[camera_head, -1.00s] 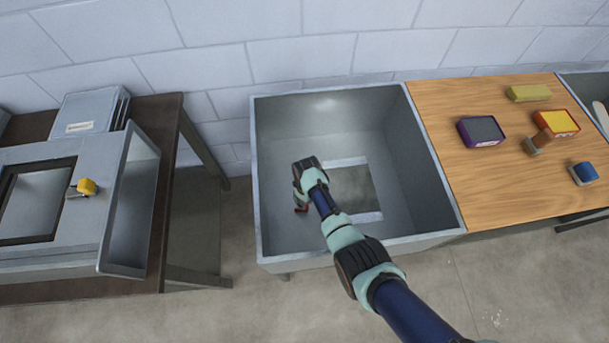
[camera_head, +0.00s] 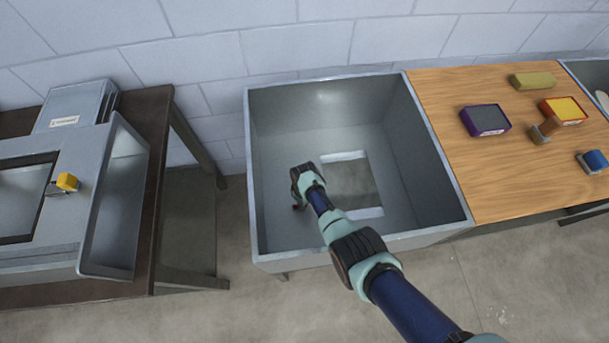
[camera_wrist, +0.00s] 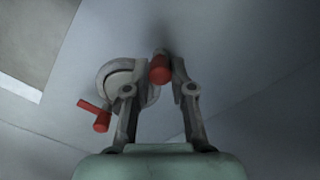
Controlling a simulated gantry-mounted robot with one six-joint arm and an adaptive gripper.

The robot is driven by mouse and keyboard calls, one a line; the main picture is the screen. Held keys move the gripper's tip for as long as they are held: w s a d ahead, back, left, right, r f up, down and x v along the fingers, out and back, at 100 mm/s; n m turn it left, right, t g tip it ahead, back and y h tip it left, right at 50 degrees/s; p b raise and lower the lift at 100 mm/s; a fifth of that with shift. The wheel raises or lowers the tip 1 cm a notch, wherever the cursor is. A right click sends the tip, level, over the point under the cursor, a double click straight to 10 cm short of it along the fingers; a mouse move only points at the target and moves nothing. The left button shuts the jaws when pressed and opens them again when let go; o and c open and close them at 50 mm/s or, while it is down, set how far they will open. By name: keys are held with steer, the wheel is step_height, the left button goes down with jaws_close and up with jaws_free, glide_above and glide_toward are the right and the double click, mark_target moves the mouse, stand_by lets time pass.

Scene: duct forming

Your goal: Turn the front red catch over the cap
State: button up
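In the wrist view, a round grey cap (camera_wrist: 108,74) lies on the grey metal floor. One red catch (camera_wrist: 159,69) lies between the two fingertips of my gripper (camera_wrist: 161,82). The fingers are apart, with the red catch close to the right fingertip. A second red catch (camera_wrist: 97,116) sticks out at the lower left of the cap, outside the left finger. The left finger hides part of the cap. In the head view, my gripper (camera_head: 299,203) points down inside the open grey bin (camera_head: 262,220), left of the floor opening; the catches there are mostly hidden.
The bin's floor has a rectangular opening (camera_head: 352,184), and its walls rise around my arm. A dark table (camera_head: 160,185) with grey metal parts stands at left.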

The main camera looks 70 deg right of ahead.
jaws_close()
steer(key=shift+m, duration=0.3)
steer(key=m, duration=0.3)
steer(key=shift+m, duration=0.3)
steer(key=m, duration=0.4)
steer(key=shift+m, duration=0.3)
steer(key=m, duration=0.4)
steer(key=shift+m, duration=2.5)
steer(key=shift+b, duration=0.3)
